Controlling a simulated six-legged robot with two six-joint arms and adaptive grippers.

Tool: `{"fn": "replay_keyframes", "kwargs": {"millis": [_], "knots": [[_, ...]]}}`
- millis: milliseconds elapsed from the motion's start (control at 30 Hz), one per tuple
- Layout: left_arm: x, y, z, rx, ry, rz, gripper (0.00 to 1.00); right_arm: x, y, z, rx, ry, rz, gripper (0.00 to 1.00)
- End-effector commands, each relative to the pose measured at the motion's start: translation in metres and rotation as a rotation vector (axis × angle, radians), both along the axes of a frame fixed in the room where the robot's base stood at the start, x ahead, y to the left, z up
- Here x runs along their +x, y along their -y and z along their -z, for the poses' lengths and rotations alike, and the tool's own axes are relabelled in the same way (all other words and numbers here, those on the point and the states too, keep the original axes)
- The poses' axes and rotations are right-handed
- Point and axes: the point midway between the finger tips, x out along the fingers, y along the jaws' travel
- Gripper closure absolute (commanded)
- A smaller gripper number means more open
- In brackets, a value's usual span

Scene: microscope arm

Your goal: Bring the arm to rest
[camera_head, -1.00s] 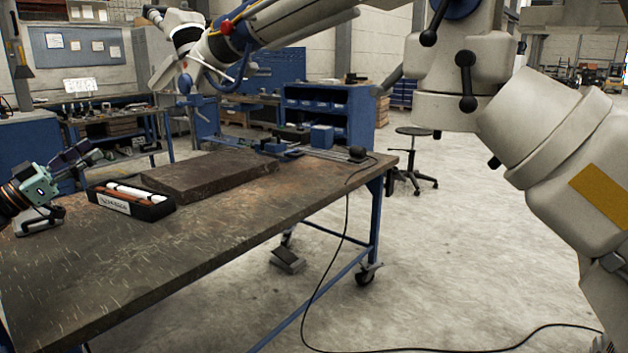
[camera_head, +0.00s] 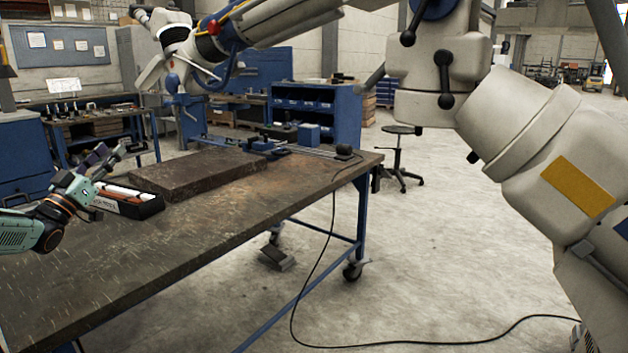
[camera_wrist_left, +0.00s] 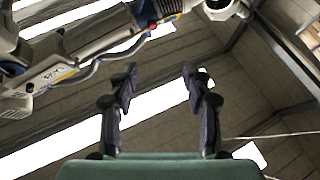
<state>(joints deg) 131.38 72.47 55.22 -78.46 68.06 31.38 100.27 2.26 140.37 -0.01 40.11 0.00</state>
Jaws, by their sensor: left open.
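The white microscope arm (camera_head: 295,24) runs across the top of the head view, from a jointed head (camera_head: 180,35) at upper left to a joint housing with black knobs (camera_head: 440,70). A thick white body with a yellow patch (camera_head: 545,165) stands at the right. Part of the arm (camera_wrist_left: 65,75) also shows at upper left in the left wrist view. My left gripper (camera_head: 112,155) is at the left, in front of the bench tray and well below the arm. Its fingers (camera_wrist_left: 160,75) are apart with nothing between them. My right gripper is not visible.
A dark workbench (camera_head: 190,220) fills the lower left, bearing a thick slab (camera_head: 195,175) and a black tray (camera_head: 145,205) of tools. A black cable (camera_head: 320,260) hangs to the floor. A stool (camera_head: 398,155) stands behind. The concrete floor right of the bench is mostly open.

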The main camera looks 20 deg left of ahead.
Motion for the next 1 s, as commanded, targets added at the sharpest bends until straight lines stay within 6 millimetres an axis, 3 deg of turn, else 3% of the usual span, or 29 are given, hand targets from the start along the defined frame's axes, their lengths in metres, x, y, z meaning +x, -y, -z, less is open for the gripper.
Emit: {"fn": "replay_keyframes", "kwargs": {"millis": [33, 200, 300, 500, 767, 1000], "knots": [[0.019, 0.018, 0.007, -0.045, -0.019, 0.009, 0.5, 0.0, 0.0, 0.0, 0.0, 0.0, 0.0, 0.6], [0.065, 0.072, 0.045, -0.173, -0.129, 0.012, 0.5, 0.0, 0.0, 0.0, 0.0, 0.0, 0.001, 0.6], [0.083, 0.107, 0.074, -0.235, -0.212, 0.019, 0.5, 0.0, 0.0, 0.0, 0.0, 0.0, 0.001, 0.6], [0.103, 0.178, 0.136, -0.329, -0.402, 0.037, 0.5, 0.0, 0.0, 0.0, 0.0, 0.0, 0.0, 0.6], [0.094, 0.268, 0.221, -0.406, -0.674, 0.057, 0.5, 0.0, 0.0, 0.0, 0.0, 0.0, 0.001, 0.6], [0.053, 0.345, 0.296, -0.443, -0.941, 0.067, 0.5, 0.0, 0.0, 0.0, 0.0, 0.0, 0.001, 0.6]]}}
